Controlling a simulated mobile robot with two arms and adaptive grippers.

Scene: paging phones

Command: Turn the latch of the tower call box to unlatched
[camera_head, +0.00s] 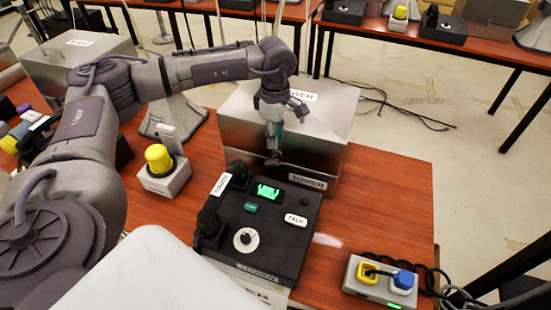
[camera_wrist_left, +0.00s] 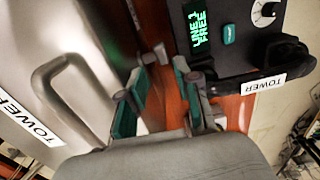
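The tower call box is a brushed steel case (camera_head: 235,130) with a TOWER label on its front, behind the black phone console (camera_head: 262,240). In the left wrist view its steel side (camera_wrist_left: 45,60) fills the left, with a curved handle (camera_wrist_left: 75,95). My left gripper (camera_head: 273,148) hangs at the front of the case, pointing down. In the left wrist view the teal-padded fingers (camera_wrist_left: 158,75) stand apart. A small grey piece shows near the fingertips; I cannot tell whether it is the latch or touches them. The latch's position is not readable. My right gripper is out of view.
The console has a green display, a white knob and a handset (camera_head: 212,215) at its left. A yellow-topped button box (camera_head: 162,170) stands left. A grey box with yellow and blue plugs (camera_head: 380,280) sits front right. Bare wood (camera_head: 390,200) lies right of the case.

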